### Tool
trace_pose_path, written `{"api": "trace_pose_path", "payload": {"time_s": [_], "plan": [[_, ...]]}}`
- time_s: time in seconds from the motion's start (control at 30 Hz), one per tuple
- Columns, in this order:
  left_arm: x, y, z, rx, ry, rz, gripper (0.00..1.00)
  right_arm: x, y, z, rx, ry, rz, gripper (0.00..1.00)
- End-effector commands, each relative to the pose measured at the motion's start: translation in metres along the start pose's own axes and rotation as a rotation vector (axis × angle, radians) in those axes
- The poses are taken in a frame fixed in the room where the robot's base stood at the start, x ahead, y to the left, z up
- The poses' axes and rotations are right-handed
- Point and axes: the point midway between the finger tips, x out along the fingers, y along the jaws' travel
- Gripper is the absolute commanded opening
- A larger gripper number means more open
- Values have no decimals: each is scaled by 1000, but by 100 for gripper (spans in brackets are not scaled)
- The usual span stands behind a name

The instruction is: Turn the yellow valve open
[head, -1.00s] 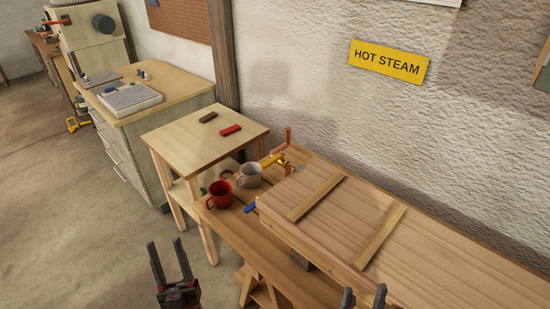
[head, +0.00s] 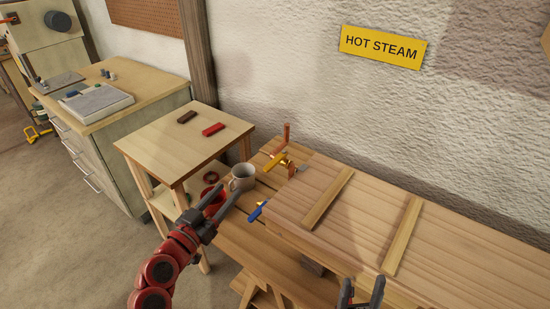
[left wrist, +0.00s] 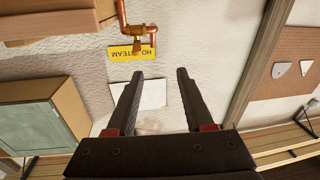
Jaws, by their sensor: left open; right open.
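The yellow valve (head: 275,162) has a flat yellow lever on brass and copper pipework at the back left corner of the bench. In the head view the lever slants from lower left to upper right. My left gripper (head: 231,191) is open and empty, in front and to the left of the valve, apart from it. In the left wrist view its fingers (left wrist: 155,76) are spread, with the copper pipe (left wrist: 123,15) beyond; I cannot make out the yellow lever there. My right gripper (head: 362,280) is open at the bottom edge of the head view, partly cut off.
A blue-handled valve (head: 257,211) is at the bench's left end. Slatted boards (head: 400,210) cover the bench. A yellow HOT STEAM sign (head: 382,46) hangs on the wall.

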Motion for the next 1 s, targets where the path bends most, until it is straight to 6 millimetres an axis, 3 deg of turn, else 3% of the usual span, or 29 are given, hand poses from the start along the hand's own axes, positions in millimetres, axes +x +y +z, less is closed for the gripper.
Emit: {"api": "trace_pose_path", "payload": {"time_s": [0.13,0.37,0.5,0.63,0.7,1.0], "plan": [[-6,24,-2,62,-31,100,52,-2,0,0,0,0,0,60],[1,33,1,87,-38,134,52,-15,-1,2,0,0,0,60],[21,37,4,82,-32,135,52,-36,-2,6,0,0,0,60],[52,42,0,83,-39,136,52,-35,-2,6,0,0,0,60],[68,43,-3,79,-43,135,52,-23,-1,4,0,0,0,60],[127,50,0,79,-41,131,52,-5,0,1,0,0,0,60]]}}
